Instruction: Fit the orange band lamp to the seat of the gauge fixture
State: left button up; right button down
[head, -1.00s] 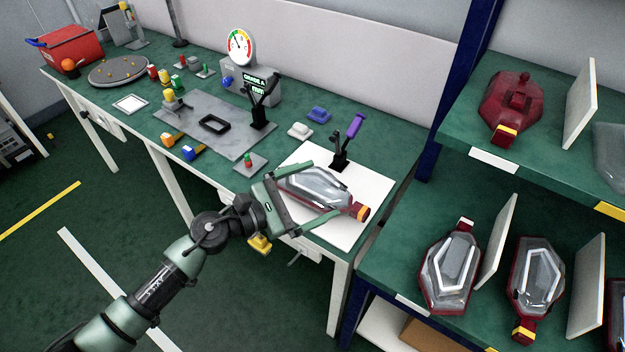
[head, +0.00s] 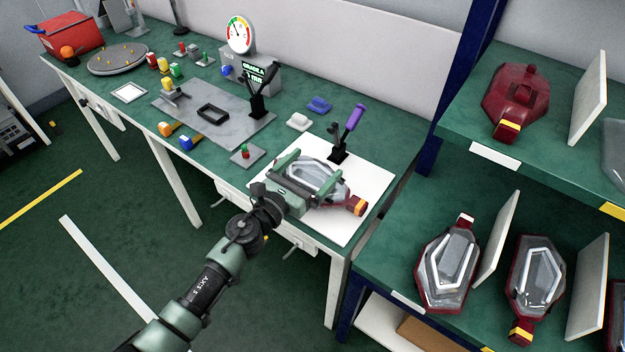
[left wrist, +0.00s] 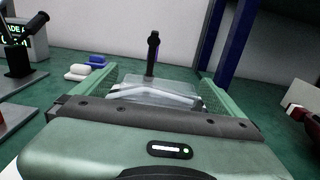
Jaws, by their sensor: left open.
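The orange band lamp (head: 318,174), a clear lens with a dark red housing and an orange band at its right end, lies on a white board at the near end of the bench. My left gripper (head: 322,170) is open, its green fingers on either side of the lamp. The left wrist view shows the clear lens (left wrist: 155,94) between the two fingers. The gripper body hides part of the lamp, and I cannot tell whether the fingers touch it. The gauge fixture (head: 240,128) is a grey plate with a black ring-shaped seat (head: 212,113), a black clamp (head: 259,100) and a dial gauge (head: 239,34). My right gripper is not in view.
A purple-handled clamp (head: 346,135) stands just behind the lamp on the white board (head: 375,182). A red and green button plate (head: 241,158) lies between board and fixture. Shelves at right hold other lamps (head: 513,100). A red bin (head: 70,38) stands far left.

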pick_arm(q)
jog(key=c, duration=1.7)
jog(key=shift+r, duration=0.15)
notch_tip(320, 180, up, 20)
jog(key=p, duration=1.4)
jog(key=shift+p, duration=0.3)
